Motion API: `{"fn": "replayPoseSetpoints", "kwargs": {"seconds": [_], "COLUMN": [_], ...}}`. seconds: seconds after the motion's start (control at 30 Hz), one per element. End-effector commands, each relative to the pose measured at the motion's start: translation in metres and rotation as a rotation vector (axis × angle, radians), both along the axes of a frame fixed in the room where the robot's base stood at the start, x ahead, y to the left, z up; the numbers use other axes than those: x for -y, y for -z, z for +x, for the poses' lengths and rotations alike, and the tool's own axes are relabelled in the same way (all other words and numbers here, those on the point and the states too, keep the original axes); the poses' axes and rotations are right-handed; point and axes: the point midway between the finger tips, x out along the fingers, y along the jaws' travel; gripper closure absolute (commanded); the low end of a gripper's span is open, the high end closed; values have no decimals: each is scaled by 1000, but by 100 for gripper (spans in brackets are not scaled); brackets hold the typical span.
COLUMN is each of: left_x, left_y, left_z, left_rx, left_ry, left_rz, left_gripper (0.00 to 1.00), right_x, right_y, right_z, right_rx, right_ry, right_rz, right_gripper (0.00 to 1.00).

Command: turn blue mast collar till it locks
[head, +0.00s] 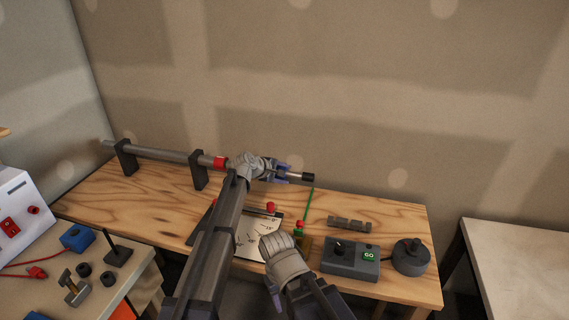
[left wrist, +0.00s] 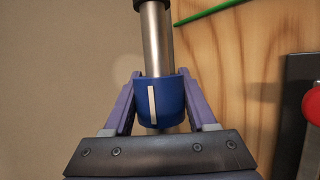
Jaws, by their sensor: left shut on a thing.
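The blue mast collar (left wrist: 175,98) sits around a grey metal mast (left wrist: 158,50) in the left wrist view, with a white stripe on its side facing the camera. My left gripper (left wrist: 160,106) is shut on the collar, one finger on each side. In the head view the mast (head: 160,152) lies roughly level above the bench, with a red band (head: 220,162) and a dark tip (head: 308,177). My left gripper (head: 285,173) is near its right end there and mostly covers the collar. My right gripper (head: 272,290) is low in the middle, its fingers largely hidden.
Black brackets (head: 198,170) hold the mast over the wooden bench (head: 400,210).

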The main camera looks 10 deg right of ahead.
Motion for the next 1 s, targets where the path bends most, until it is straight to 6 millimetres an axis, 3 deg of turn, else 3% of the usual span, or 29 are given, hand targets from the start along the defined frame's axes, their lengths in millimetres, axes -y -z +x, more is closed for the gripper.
{"fn": "replayPoseSetpoints", "kwargs": {"seconds": [0.03,0.1,0.4,1.0], "left_x": [1,0,-2,-5], "left_y": [-6,-4,3,8], "left_z": [2,1,-3,-13], "left_rx": [-43,-105,-344,-583], "left_ry": [3,3,1,3], "left_rz": [18,43,137,229], "left_gripper": [98,99,99,99], "right_x": [0,0,0,0], "right_y": [-13,-21,-44,-57], "right_z": [0,0,0,0], "right_rx": [0,0,0,0], "right_ry": [0,0,0,0], "right_rz": [0,0,0,0], "right_gripper": [50,50,50,50]}}
